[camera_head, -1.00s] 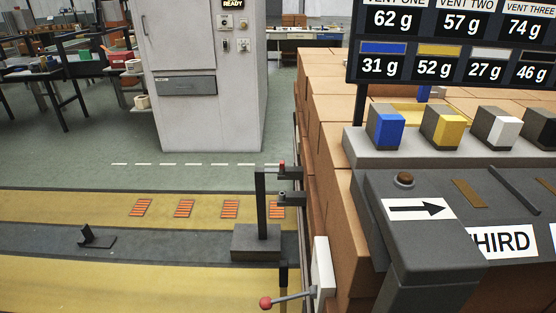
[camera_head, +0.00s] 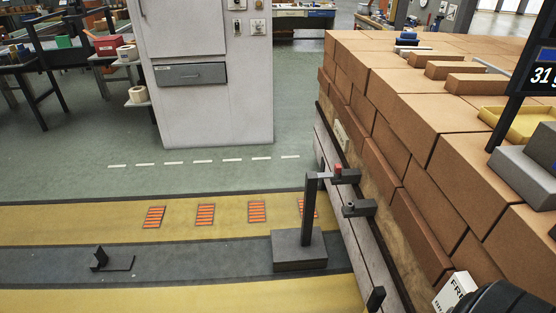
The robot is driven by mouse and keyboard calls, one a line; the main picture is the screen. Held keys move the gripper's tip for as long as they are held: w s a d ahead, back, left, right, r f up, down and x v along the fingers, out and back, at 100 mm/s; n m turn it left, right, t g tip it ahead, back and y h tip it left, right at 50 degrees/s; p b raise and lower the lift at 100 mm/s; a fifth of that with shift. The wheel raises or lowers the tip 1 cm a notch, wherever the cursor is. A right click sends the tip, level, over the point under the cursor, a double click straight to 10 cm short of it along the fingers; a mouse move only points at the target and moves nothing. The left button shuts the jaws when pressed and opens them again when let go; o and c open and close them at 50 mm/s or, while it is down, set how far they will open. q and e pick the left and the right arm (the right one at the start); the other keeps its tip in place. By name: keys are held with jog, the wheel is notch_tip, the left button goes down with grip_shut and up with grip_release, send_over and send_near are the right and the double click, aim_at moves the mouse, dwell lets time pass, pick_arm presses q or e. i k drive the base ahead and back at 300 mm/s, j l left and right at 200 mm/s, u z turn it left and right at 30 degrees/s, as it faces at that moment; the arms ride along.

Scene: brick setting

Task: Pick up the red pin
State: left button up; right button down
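The small red pin (camera_head: 338,169) is right of the picture's middle. It sits upright at the upper dark bracket (camera_head: 346,177), which juts from the side of the brick stack. A thin grey bar reaches this bracket from the top of a dark post (camera_head: 309,208) on a grey block (camera_head: 299,251). A second dark bracket (camera_head: 358,208) is just below. Only the pin's red top shows clearly. Neither of my grippers can be made out in the view.
The brick stack (camera_head: 440,110) fills the right side, with a pale rail (camera_head: 350,225) along its foot. A yellow tray (camera_head: 520,122) and a display (camera_head: 543,75) are at the right edge. A grey cabinet (camera_head: 203,110) stands behind. Open floor (camera_head: 70,140) lies left.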

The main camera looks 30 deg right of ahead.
aim_at(338, 168)
jog(key=i+j, duration=0.15)
jog(key=i, duration=0.35)
jog(key=i+j, duration=0.15)
jog(key=i, duration=0.35)
jog(key=i+z, duration=0.25)
jog(key=z, duration=0.2)
jog(key=i+z, duration=0.25)
jog(key=z, duration=0.25)
jog(key=i+j+z, duration=0.2)
jog(key=z, duration=0.25)
jog(key=i+j+z, duration=0.2)
jog(key=z, duration=0.3)
